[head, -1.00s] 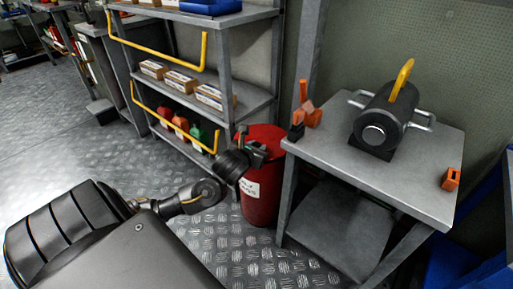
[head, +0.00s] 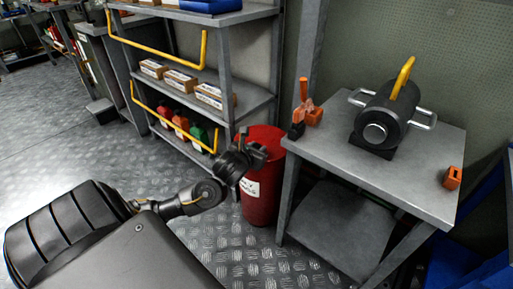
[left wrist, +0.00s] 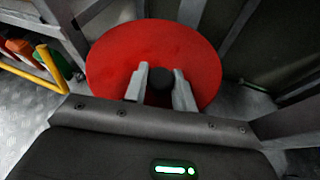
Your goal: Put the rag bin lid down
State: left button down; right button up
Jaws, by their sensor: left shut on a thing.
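The rag bin (head: 262,195) is a red cylinder with a white label, standing on the floor between the shelf rack and the metal table. Its red lid (head: 266,133) is at the top of the bin; in the left wrist view the lid (left wrist: 108,62) is a wide red disc with a black knob (left wrist: 161,78) in the middle. My left gripper (head: 258,152) is over the bin, its two fingers on either side of the knob, shut on it. The gripper hides part of the bin's rim, so I cannot tell whether the lid touches it. My right gripper is out of view.
A metal table (head: 400,185) stands close to the right of the bin, bearing a black machine (head: 386,118) with a yellow handle. A shelf rack (head: 240,108) with yellow rails and boxes is at the left. Open tread-plate floor (head: 60,140) lies further left.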

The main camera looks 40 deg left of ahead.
pick_arm(q)
jog(key=shift+f, duration=0.2)
jog(key=c, duration=1.1)
grip_release()
jog(key=shift+o, duration=0.2)
